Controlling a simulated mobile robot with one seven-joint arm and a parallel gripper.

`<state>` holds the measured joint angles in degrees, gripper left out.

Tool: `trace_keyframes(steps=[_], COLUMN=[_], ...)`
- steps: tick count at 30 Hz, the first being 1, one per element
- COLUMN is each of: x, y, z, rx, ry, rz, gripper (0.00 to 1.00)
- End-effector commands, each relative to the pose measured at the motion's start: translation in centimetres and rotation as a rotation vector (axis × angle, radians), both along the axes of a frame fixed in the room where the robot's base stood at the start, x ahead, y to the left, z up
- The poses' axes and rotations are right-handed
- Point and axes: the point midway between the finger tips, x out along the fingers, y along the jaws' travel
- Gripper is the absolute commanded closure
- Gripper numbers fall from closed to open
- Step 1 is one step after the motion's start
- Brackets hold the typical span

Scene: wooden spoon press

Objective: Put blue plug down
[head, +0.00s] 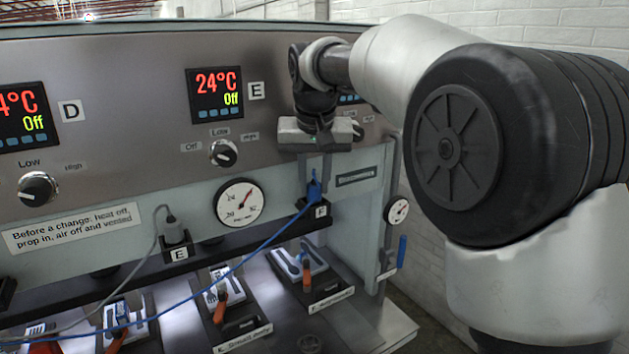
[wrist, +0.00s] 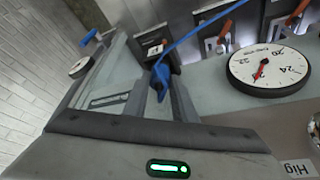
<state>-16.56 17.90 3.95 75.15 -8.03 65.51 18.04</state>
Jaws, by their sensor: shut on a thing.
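The blue plug (head: 314,188) is between the fingers of my gripper (head: 314,172), with its blue cable running down to the left. It is just above the black holder marked F (head: 319,211); I cannot tell whether it touches it. In the wrist view the blue plug (wrist: 160,76) shows between the fingertips of my gripper (wrist: 163,92), which is shut on it. The plug's lower end is partly hidden.
A grey plug (head: 173,230) sits in the holder marked E (head: 179,252). A round gauge (head: 239,206) is left of my gripper. A smaller gauge (head: 397,210) and a blue lever (head: 402,251) are to the right. Trays with orange-handled tools (head: 220,295) lie below.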

Motion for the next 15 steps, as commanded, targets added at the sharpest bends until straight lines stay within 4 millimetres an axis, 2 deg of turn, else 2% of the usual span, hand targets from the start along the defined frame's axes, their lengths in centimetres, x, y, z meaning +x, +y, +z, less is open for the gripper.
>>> trace_keyframes(steps=[7,8,9,11,15], x=[-0.01,-0.01,-0.01,-0.01,-0.01], y=[0.01,0.01,0.01,0.01,0.01], z=[-0.33,-0.33,-0.24,-0.24,-0.24], rx=[0.0,0.0,0.0,0.0,0.0], ry=[-0.001,-0.001,-0.001,-0.001,0.0], rz=[0.0,0.0,0.0,0.0,0.0], gripper=[0.98,0.74,0.67,0.57,0.57])
